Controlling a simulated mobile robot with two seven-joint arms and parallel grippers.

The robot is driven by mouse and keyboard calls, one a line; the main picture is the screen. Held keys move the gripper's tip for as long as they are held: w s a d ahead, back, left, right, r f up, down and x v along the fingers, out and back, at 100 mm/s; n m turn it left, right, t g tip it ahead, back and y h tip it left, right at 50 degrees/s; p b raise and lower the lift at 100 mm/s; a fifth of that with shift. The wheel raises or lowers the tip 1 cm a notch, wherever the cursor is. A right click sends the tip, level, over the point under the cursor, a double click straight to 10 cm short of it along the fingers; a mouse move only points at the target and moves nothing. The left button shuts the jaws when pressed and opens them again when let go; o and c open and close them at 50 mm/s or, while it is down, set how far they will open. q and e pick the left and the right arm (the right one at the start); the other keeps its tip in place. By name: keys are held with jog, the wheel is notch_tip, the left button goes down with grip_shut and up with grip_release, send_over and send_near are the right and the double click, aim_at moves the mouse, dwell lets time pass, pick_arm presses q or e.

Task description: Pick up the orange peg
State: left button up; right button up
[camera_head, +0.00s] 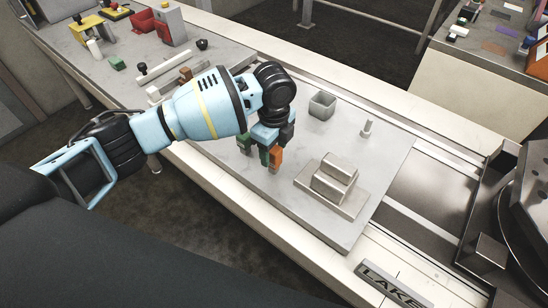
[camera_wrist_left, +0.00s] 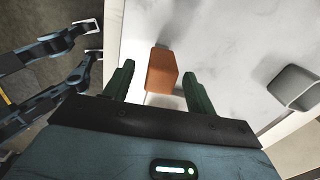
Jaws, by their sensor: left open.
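The orange peg (camera_head: 275,158) stands on the grey fixture plate (camera_head: 233,172). In the left wrist view the orange peg (camera_wrist_left: 161,72) shows as a block with an orange top, in the gap between my two green fingers. My left gripper (camera_head: 257,153) reaches down over it from the left, its fingers open. In the left wrist view the gripper (camera_wrist_left: 157,70) has a clear space between each finger and the peg, wider on the left side. The peg is partly hidden by the gripper in the head view. My right gripper is not in view.
On the plate, a stepped grey block (camera_head: 334,180) stands right of the gripper. A grey open box (camera_head: 322,105) and a small upright pin (camera_head: 367,128) stand behind. A dark machine (camera_head: 510,215) is at the right.

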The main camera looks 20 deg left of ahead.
pick_arm(q)
notch_tip(320, 180, down, 2)
jog(key=shift+f, duration=0.15)
grip_shut()
dwell(0.4)
